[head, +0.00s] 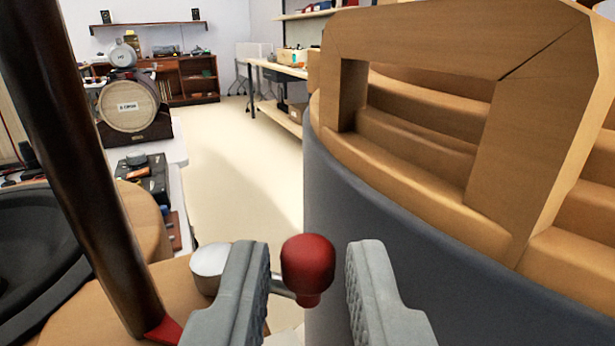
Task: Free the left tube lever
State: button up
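The lever has a red knob (308,266) on a thin metal rod, which runs left to a silver round pivot (210,262). The pivot sits by a wooden surface at the lower left. My gripper (309,285) is open, with one grey finger on each side of the red knob. A gap shows between the knob and each finger, and neither appears to touch it. A dark brown tube (85,160) rises at the left, tilted, with a red piece (166,330) at its foot. Part of the rod is hidden behind the left finger.
A large grey drum-like body (390,235) with a wooden frame (440,45) on top fills the right side. A black speaker cone (35,255) is at the lower left. A white bench with a barrel-shaped device (128,106) stands behind. Open floor (250,160) lies in the middle distance.

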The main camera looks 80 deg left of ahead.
jog(key=shift+x, duration=1.45)
grip_shut()
jog(key=shift+s+d+m+t+h, duration=0.2)
jog(key=shift+m+t+h, duration=0.15)
jog(key=shift+m+t, duration=0.45)
jog(key=shift+s+d+m+t+h, duration=0.15)
jog(key=shift+m+t+h, duration=0.3)
jog(key=shift+t, duration=0.65)
jog(key=shift+w, duration=0.1)
grip_release()
